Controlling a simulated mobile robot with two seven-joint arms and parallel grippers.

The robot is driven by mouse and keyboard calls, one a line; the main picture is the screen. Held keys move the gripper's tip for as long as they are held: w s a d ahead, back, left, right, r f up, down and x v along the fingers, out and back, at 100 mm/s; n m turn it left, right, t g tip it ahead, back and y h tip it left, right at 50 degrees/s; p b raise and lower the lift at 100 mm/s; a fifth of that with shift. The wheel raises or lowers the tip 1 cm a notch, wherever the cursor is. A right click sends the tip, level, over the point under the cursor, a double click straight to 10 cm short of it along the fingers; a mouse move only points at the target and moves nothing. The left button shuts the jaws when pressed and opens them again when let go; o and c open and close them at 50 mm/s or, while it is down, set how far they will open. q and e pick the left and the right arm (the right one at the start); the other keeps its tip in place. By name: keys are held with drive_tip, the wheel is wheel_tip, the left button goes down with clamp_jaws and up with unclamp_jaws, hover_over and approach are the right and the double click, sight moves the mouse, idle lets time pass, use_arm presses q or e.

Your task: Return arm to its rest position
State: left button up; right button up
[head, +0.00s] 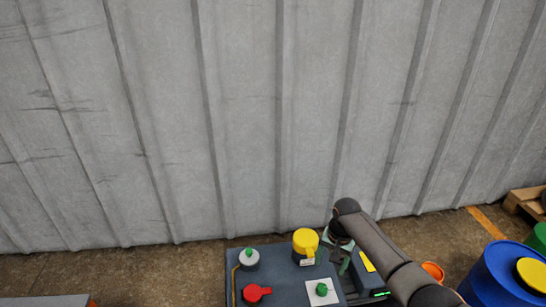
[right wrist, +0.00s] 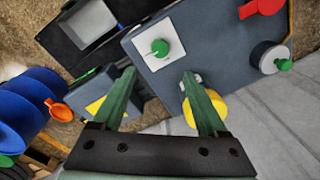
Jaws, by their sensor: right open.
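My right gripper (head: 340,254) is above the right side of a blue-grey machine box (head: 282,268), its arm coming in from the lower right. In the right wrist view its two green fingers (right wrist: 159,76) are spread, with nothing held between them. The box carries a yellow knob (head: 305,243), a red handle (head: 256,293), a white plate with a green knob (head: 322,289) and a round white-and-black knob with a green tip (head: 249,258). In the right wrist view, one finger partly hides the yellow knob (right wrist: 207,110). My left gripper is not in view.
A grey corrugated wall (head: 240,120) stands behind the machine. Blue drums (head: 500,277), an orange container (head: 433,271) and a wooden pallet (head: 525,202) are at the right. A dark unit with a screen (right wrist: 90,22) sits beside the box. Floor left of the machine looks mostly clear.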

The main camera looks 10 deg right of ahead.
drive_tip(key=s+a+f+n+t+y, duration=0.1)
drive_tip(key=s+a+f+n+t, duration=0.25)
drive_tip(key=s+a, duration=0.4)
drive_tip(key=s+a+f+n+t+y, duration=0.25)
drive_tip(key=s+a+f+n, duration=0.2)
drive_tip(key=s, duration=0.65)
use_arm(q)
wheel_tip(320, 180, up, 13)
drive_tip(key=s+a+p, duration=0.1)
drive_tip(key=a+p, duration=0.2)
drive_tip(key=p, duration=1.4)
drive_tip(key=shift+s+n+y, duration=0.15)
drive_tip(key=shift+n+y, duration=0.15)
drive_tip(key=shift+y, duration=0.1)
use_arm(e)
drive_tip(key=s+d+r+t, duration=0.1)
drive_tip(key=s+r, duration=0.2)
drive_tip(key=r, duration=0.7)
drive_tip(key=s+r+n+t+h, duration=0.1)
drive_tip(key=s+r, duration=0.3)
drive_tip(key=r, duration=0.6)
drive_tip(key=shift+s+d+r+n+t, duration=0.3)
drive_tip(key=shift+d+r+t, duration=0.1)
drive_tip(key=shift+t, duration=0.1)
